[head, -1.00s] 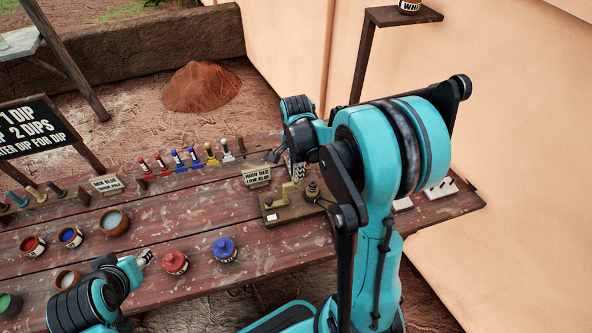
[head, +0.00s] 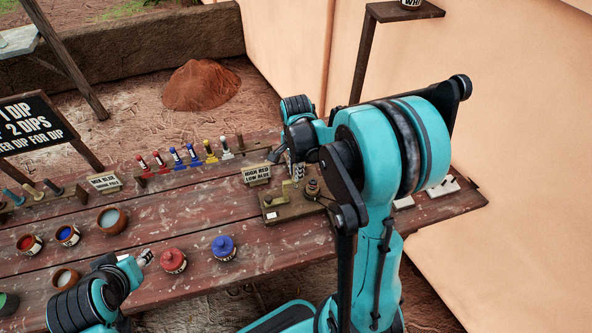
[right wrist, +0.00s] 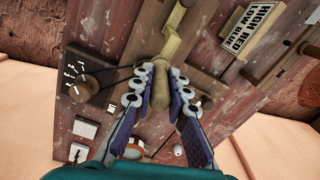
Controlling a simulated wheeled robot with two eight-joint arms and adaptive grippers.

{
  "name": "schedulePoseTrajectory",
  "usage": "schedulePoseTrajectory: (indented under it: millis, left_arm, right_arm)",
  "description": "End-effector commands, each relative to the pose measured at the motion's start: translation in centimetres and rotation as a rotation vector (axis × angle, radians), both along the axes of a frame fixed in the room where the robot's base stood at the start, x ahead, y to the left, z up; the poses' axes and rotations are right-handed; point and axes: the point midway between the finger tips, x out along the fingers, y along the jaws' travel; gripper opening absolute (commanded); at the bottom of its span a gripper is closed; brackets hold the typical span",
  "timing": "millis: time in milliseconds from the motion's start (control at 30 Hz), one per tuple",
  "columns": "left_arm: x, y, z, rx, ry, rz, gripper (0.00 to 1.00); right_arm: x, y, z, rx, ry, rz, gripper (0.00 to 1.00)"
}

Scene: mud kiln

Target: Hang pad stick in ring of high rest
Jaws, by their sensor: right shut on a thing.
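The sign (head: 257,174) stands behind the board. A dark round-topped piece (head: 313,189) stands on the board's right. A red pot (head: 173,260) and a blue pot (head: 223,247) stand in front. A rack of coloured sticks (head: 190,160) runs along the back.

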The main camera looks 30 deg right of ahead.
Motion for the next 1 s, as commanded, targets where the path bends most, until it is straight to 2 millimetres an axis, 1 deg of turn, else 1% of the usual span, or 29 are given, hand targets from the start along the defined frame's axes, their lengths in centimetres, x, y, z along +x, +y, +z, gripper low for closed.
schedulePoseTrajectory:
  millis: [200,233,267,300,333,533,567,600,633,1000]
  left_arm:
    - [0.00,0.00,-0.05,0.000,0.000,0.000,0.40]
    - [0.00,0.00,-0.05,0.000,0.000,0.000,0.40]
    - [0.00,0.00,-0.05,0.000,0.000,0.000,0.40]
    - [0.01,0.00,-0.04,0.000,0.000,0.000,0.40]
    - [0.01,0.00,-0.04,0.000,0.000,0.000,0.40]
    - [0.00,0.00,-0.05,0.000,0.000,0.000,0.40]
    - [0.00,0.00,-0.05,0.000,0.000,0.000,0.40]
    - [0.00,0.00,-0.05,0.000,0.000,0.000,0.40]
    - [0.00,0.00,-0.05,0.000,0.000,0.000,0.40]
    - [0.00,0.00,0.14,0.000,0.000,0.000,0.40]
  right_arm:
    - [0.00,0.00,-0.05,0.000,0.000,0.000,0.00]
    - [0.00,0.00,-0.05,0.000,0.000,0.000,0.17]
    - [0.00,0.00,-0.05,0.000,0.000,0.000,0.25]
    - [0.00,0.00,-0.05,0.000,0.000,0.000,0.36]
    - [0.00,0.00,-0.05,0.000,0.000,0.000,0.39]
    - [0.00,0.00,-0.05,0.000,0.000,0.000,0.39]
    - [0.00,0.00,-0.05,0.000,0.000,0.000,0.44]
    - [0.00,0.00,-0.05,0.000,0.000,0.000,0.55]
    - [0.00,0.00,-0.05,0.000,0.000,0.000,0.60]
    - [0.00,0.00,0.18,0.000,0.000,0.000,0.60]
